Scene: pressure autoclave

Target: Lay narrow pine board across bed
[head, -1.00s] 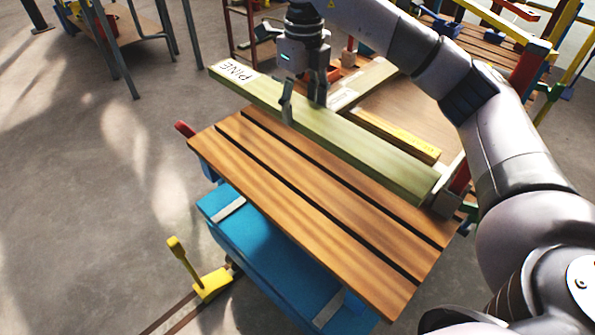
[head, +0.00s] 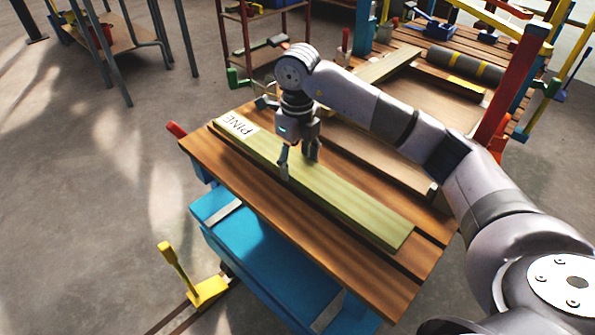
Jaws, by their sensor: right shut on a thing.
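The narrow pine board (head: 345,205) is pale greenish-yellow, with a white PINE label (head: 238,126) at its far-left end. It lies lengthwise along the slatted wooden bed (head: 290,245), over the middle slats; I cannot tell whether it rests fully on them. My right gripper (head: 297,165) reaches down from above and is shut on the board, left of its middle, with one finger on the near side. The other finger is partly hidden behind the board. My left gripper is not in the head view.
A blue base (head: 260,235) stands under the bed, with a yellow lever (head: 180,270) at its left. Behind are another board (head: 390,65), a dark cylinder with yellow bands (head: 465,65) and a red post (head: 510,90).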

